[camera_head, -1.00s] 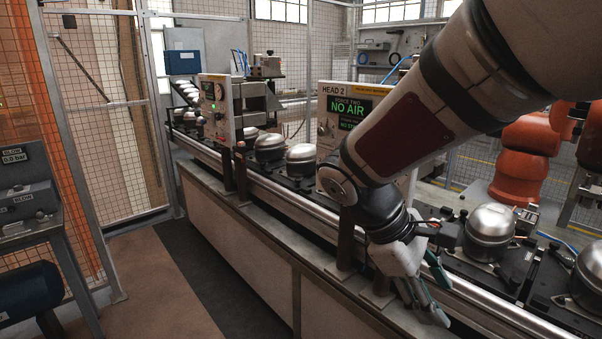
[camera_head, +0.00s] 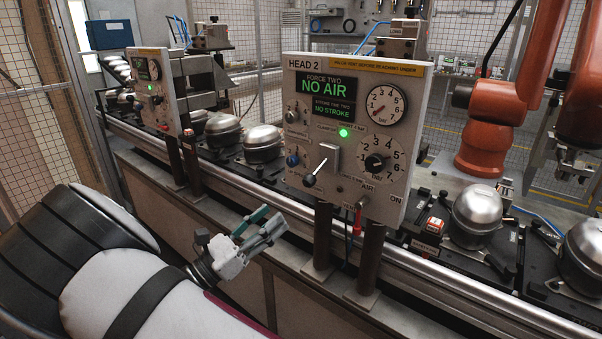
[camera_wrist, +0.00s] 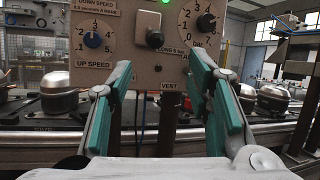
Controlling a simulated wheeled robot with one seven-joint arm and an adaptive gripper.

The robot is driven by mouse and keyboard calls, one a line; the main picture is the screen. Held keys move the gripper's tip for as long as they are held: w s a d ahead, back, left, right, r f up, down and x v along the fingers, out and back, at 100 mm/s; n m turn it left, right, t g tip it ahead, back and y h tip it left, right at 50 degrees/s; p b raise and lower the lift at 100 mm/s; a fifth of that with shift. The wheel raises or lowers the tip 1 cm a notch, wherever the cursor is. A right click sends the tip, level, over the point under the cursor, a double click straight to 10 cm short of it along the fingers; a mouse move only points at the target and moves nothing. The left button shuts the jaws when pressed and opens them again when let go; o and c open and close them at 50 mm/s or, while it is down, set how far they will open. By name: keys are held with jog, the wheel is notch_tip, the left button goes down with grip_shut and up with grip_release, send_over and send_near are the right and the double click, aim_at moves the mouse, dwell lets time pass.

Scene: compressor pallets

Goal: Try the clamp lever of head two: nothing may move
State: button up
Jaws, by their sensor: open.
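The head two panel (camera_head: 330,215) carries a HEAD 2 label and a display (camera_head: 325,89) reading NO AIR and NO STROKE. The clamp lever (camera_head: 312,178) sits at its middle left, a black knob on a short shaft slanting down from a pale plate. The knob shows upper centre in the wrist view (camera_wrist: 155,40), ahead of and between my fingertips. My gripper (camera_head: 272,222) is open and empty, left of and below the lever, apart from it. Its two teal-padded fingers also show in the wrist view (camera_wrist: 160,62).
A green lamp (camera_head: 344,132) is lit. The conveyor rail (camera_head: 470,290) runs below, with metal compressors (camera_head: 476,212) behind. Brown posts (camera_head: 372,262) hold the panel.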

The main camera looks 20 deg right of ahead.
aim_at(309, 180)
jog(key=shift+t, duration=0.3)
jog(key=p+x, duration=0.1)
jog(key=x, duration=0.5)
jog(key=p+x, duration=0.1)
jog(key=x, duration=0.6)
jog(key=shift+w+r, duration=0.15)
jog(key=shift+w, duration=0.15)
grip_shut()
